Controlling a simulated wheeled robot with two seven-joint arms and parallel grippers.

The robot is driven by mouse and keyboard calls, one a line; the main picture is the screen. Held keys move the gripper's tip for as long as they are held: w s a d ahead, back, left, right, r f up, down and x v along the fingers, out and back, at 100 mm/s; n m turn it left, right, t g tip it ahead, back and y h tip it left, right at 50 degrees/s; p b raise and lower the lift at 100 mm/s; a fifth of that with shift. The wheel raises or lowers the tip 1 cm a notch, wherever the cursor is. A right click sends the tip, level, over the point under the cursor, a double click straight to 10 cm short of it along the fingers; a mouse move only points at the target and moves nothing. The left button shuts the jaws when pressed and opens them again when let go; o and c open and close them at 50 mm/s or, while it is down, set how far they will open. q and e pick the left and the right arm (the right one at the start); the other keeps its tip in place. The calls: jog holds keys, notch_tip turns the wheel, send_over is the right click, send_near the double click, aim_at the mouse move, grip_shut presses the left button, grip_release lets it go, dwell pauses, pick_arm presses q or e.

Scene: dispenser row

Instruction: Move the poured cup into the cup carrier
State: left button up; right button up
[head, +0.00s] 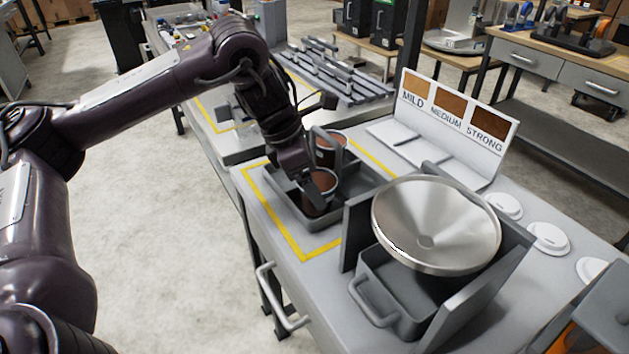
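The cup carrier (287,211) is a grey open tray with an upright handle, standing inside a yellow outline on the bench. Two reddish-brown cups are in it: a rear cup (326,158) beside the handle, and a front cup (316,207) near the tray's front left. Both look upright. My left gripper (318,189) reaches down over the front cup, with a finger across its rim. The gripper hides part of this cup, and I cannot tell whether the fingers press on it. My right gripper is not in view.
A steel funnel (438,222) sits between grey upright plates, above a grey handled bin (372,277), right of the carrier. Behind is a sign (455,112) reading MILD, MEDIUM, STRONG. White lids (548,238) lie at right. The bench edge has a handle (281,300).

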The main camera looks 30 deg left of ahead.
pick_arm(q)
jog(key=p+v, duration=0.5)
jog(key=v, duration=0.5)
jog(key=shift+r+p, duration=0.3)
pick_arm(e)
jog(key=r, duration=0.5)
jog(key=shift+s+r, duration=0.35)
pick_arm(q)
jog(key=shift+s+a, duration=0.1)
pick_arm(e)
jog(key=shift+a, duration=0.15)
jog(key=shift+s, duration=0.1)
